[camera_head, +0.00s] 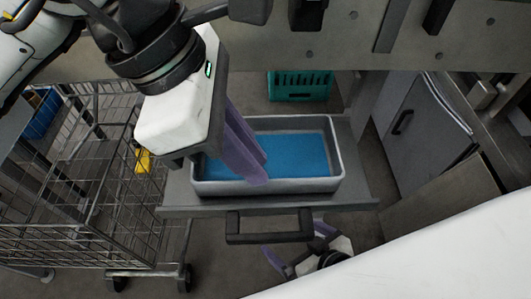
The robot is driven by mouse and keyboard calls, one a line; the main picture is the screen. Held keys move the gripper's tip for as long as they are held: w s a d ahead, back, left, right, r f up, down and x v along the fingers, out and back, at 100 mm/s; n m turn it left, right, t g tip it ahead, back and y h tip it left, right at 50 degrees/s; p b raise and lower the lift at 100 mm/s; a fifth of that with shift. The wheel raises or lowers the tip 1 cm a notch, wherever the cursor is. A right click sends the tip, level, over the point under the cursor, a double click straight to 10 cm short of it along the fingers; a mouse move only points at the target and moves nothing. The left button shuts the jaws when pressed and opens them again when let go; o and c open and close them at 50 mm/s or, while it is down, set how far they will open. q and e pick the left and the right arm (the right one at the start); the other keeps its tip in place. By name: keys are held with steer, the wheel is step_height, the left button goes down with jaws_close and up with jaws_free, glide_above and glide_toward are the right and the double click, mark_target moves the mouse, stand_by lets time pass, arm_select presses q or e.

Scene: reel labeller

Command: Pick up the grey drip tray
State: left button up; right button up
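The grey drip tray (335,155) is a shallow rectangular tray with a blue inside floor. It sits flat on a grey pulled-out shelf in the middle of the view. My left gripper (256,172) points down over the left part of the tray, its purple fingers overlapping the inside and near wall in the picture. The fingers overlap each other, so I cannot tell their gap or whether they touch the tray. My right gripper (296,245) is low in the view, below the shelf handle. Its purple fingers are spread apart with nothing between them.
The shelf (190,201) has a dark handle (270,227) at its front. A wire cart (75,200) stands at left. A teal crate (300,86) is on the floor behind. A grey cabinet (415,145) stands at right.

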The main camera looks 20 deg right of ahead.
arm_select(q)
steer(key=x, duration=0.5)
steer(key=shift+w+a+f, duration=0.15)
steer(key=shift+f, duration=0.4)
jaws_close()
step_height(320, 180, up, 10)
steer(key=shift+f+p, duration=0.1)
steer(key=shift+p, duration=0.2)
step_height(320, 180, up, 6)
steer(key=p, duration=0.3)
steer(key=shift+r, duration=0.2)
